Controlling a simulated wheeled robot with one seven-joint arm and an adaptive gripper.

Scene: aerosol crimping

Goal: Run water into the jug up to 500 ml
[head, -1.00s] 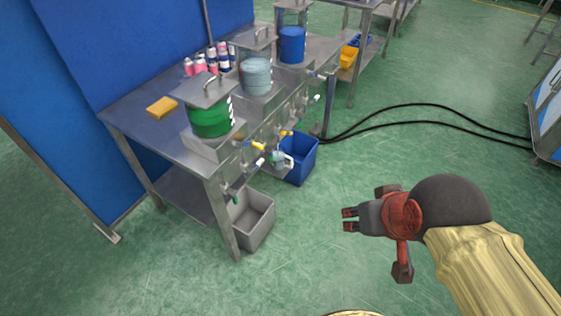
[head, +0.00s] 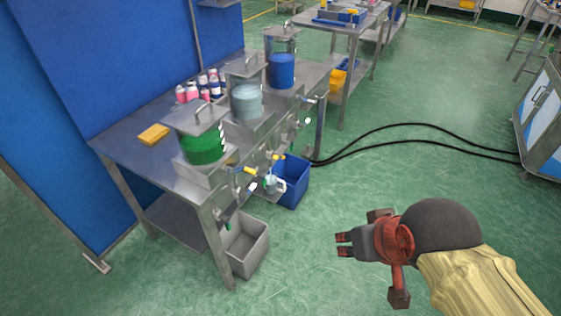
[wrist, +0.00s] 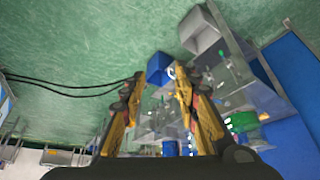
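A small clear jug with a white handle (head: 274,184) is at the front of the steel bench, below the taps and close to the blue bin. Its scale and water level are too small to read. Near it are a yellow tap lever (head: 250,171), another yellow lever (head: 278,156) and a white one (head: 253,188). I cannot tell whether water runs. My gripper (head: 343,245) is open and empty above the floor, well to the right of the jug. In the wrist view, my gripper's fingers (wrist: 157,84) are apart, and the jug's white handle (wrist: 171,73) shows beyond them.
A blue bin (head: 294,185) and grey bin (head: 246,250) stand below.

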